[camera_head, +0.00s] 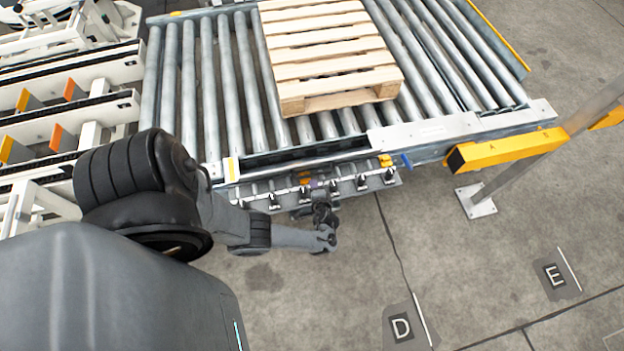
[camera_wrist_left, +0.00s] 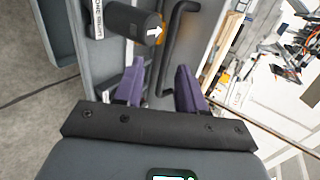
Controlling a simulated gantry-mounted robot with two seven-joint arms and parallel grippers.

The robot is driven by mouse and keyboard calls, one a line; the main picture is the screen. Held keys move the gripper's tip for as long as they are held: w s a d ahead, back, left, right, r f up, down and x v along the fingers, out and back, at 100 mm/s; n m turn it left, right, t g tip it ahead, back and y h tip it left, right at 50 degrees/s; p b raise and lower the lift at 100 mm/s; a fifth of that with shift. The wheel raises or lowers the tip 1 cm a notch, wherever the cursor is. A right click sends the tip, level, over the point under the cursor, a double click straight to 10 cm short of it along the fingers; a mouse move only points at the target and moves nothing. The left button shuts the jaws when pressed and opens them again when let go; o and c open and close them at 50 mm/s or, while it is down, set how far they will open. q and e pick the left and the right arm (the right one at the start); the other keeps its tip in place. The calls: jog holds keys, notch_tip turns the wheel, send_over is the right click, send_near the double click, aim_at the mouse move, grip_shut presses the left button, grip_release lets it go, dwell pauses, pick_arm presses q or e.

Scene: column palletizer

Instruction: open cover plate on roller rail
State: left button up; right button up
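The roller rail (camera_head: 440,130) runs along the front of the conveyor. Below its left half a grey plate strip (camera_head: 345,187) with several black fittings juts outward; a dark gap shows above it. I cannot tell whether this strip is the cover plate. My left gripper (camera_head: 317,184) is at this strip. In the left wrist view my left gripper (camera_wrist_left: 157,72) is open, its two purple fingers apart. A black bar handle (camera_wrist_left: 174,45) on a grey surface (camera_wrist_left: 205,25) reaches down between the fingers, with visible space on both sides. My right gripper is not in view.
A wooden pallet (camera_head: 325,50) sits on the rollers (camera_head: 185,80). A yellow barrier arm (camera_head: 505,150) and metal post (camera_head: 505,180) stand to the right. A black cylinder (camera_wrist_left: 135,21) with a white arrow lies beside the handle. The floor in front is clear.

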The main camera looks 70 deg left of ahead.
pick_arm(q)
jog(key=shift+p+v, duration=0.45)
jog(key=shift+v, duration=1.5)
jog(key=shift+s, duration=0.1)
